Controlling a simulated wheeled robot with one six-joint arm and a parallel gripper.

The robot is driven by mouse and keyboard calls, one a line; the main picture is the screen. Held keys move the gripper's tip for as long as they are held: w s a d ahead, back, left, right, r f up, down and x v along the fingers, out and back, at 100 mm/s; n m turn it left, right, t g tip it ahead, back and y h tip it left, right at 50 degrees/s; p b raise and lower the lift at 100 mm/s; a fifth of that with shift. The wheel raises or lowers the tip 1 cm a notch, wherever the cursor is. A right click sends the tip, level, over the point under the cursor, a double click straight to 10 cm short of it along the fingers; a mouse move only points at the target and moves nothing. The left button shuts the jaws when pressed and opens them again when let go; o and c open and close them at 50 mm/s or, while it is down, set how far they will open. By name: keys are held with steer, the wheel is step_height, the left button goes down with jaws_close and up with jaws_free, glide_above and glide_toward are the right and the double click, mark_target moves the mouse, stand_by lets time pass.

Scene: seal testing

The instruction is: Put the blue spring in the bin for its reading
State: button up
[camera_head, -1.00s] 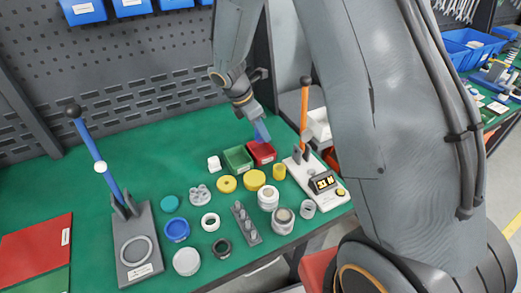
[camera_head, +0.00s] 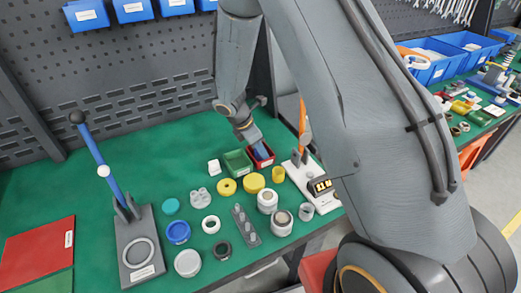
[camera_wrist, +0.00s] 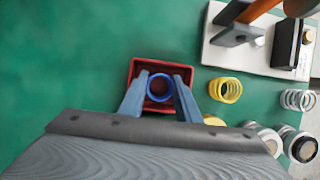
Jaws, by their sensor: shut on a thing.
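The blue spring (camera_wrist: 160,98) shows end-on as a ring in the wrist view. My gripper (camera_wrist: 160,85) is shut on it, with one blue-grey finger on each side. The spring lies inside the outline of the red bin (camera_wrist: 149,63); whether it touches the floor is hard to tell. In the head view my gripper (camera_head: 261,151) points down at the red bin (camera_head: 265,163), its tips at the opening. The spring is not clear in that view. A green bin (camera_head: 238,170) stands just left of the red one.
A white tester with an orange lever and a lit display (camera_head: 319,187) stands right of the bins. Yellow rings (camera_head: 254,182), a yellow spring (camera_wrist: 226,89) and several other rings lie nearby. A blue-levered press (camera_head: 139,245) stands at left. Green mat left of the bins is mostly clear.

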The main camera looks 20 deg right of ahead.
steer(key=o, duration=0.9)
steer(key=shift+f, duration=0.1)
steer(key=shift+c, duration=0.2)
steer(key=w+b+v, duration=0.1)
steer(key=b+v, duration=0.2)
steer(key=v, duration=0.8)
steer(key=s+d+r+m+y, duration=0.2)
steer(key=s+m, duration=0.8)
steer(key=s+d+r+m+y, duration=0.2)
steer(key=s+m, duration=0.8)
steer(key=s, duration=0.1)
steer(key=shift+s+t+y, duration=0.2)
steer(key=shift+t+y, duration=0.1)
steer(key=shift+d+r, duration=0.1)
